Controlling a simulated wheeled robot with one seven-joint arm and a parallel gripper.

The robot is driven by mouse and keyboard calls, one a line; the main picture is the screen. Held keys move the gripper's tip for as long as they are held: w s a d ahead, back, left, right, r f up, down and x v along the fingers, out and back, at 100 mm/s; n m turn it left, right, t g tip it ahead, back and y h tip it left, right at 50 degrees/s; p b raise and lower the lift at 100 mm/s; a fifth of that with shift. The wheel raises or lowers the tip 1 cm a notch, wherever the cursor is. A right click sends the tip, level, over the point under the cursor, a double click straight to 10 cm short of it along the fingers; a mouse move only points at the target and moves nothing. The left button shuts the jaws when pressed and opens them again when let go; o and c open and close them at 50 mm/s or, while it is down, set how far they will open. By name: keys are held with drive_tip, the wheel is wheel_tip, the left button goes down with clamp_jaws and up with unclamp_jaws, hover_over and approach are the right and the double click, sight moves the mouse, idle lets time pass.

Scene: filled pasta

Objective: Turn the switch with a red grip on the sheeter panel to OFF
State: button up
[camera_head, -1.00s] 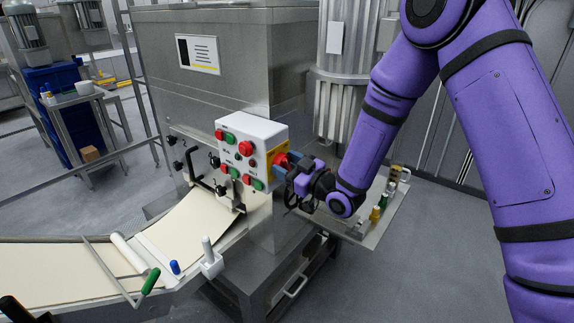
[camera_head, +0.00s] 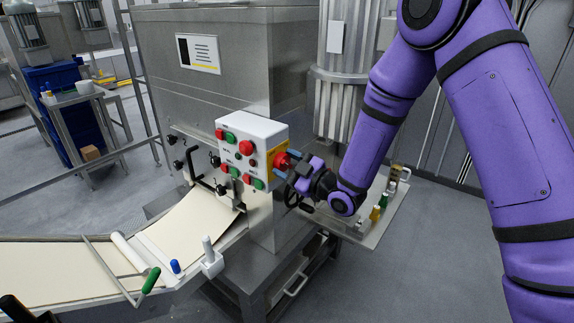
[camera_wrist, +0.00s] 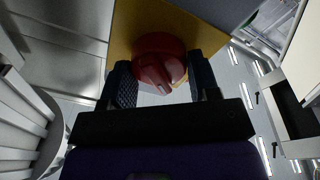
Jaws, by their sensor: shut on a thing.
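The sheeter panel (camera_head: 240,148) is a white box with red and green buttons on the steel machine. The switch with a red grip (camera_head: 282,162) sits on the yellow plate (camera_head: 270,160) on its right side. My gripper (camera_head: 287,165) is at that switch, coming from the right. In the wrist view the red grip (camera_wrist: 158,66) lies between my two dark finger pads, in front of the yellow plate (camera_wrist: 195,28). My gripper is shut on the red grip. The markings of the switch are hidden or too small to read.
A shelf (camera_head: 365,235) with several small bottles stands under my forearm. The dough conveyor (camera_head: 70,270) with a green-handled lever (camera_head: 151,280) is at the lower left. A blue bin (camera_head: 55,105) stands at the back left. The floor at the right is clear.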

drive_tip(key=o, duration=0.9)
drive_tip(key=v, duration=1)
drive_tip(key=shift+s+d, duration=0.2)
drive_tip(key=shift+d, duration=0.15)
